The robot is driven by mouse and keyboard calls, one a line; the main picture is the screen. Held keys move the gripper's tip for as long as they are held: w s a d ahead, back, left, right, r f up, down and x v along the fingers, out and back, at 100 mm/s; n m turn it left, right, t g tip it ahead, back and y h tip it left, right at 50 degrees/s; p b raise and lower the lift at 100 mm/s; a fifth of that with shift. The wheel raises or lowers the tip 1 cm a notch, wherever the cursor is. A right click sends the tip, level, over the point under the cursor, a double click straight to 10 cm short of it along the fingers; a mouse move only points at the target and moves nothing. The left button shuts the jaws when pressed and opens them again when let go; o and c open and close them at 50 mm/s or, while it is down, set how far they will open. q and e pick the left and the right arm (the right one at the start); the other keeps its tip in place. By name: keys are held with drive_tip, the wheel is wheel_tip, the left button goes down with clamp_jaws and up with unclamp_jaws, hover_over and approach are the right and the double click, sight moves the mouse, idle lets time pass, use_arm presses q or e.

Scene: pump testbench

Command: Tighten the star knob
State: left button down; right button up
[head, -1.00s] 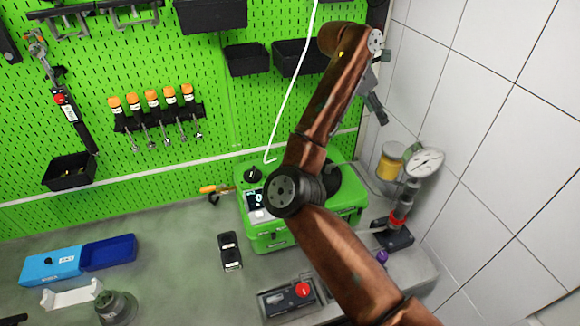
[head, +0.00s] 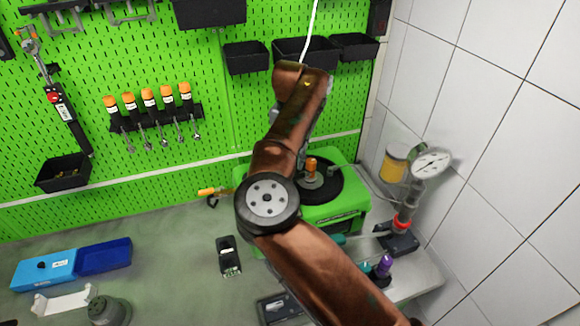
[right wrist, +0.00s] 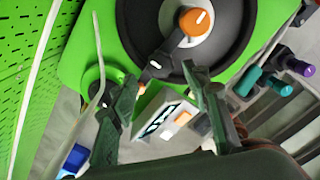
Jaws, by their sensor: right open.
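The green machine (head: 345,212) stands on the bench with a round black disc (head: 330,190) on top. An orange-topped knob (head: 311,166) rises from the disc. In the right wrist view the orange knob (right wrist: 196,22) has a white mark, and the black disc (right wrist: 235,50) lies around it. I cannot tell for sure that this is the star knob. My right gripper (right wrist: 160,78) is open and empty over the machine, its fingertips apart from the orange knob and below it in the picture. In the head view my right arm hides this gripper. My left gripper is not in view.
A pressure gauge (head: 432,162) stands at the right by the tiled wall. Purple (head: 384,265) and teal (head: 365,267) items stand at the bench's right.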

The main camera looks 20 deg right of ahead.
drive_tip(key=shift+f, duration=1.8)
drive_tip(key=shift+c, duration=0.5)
drive_tip(key=c, duration=1)
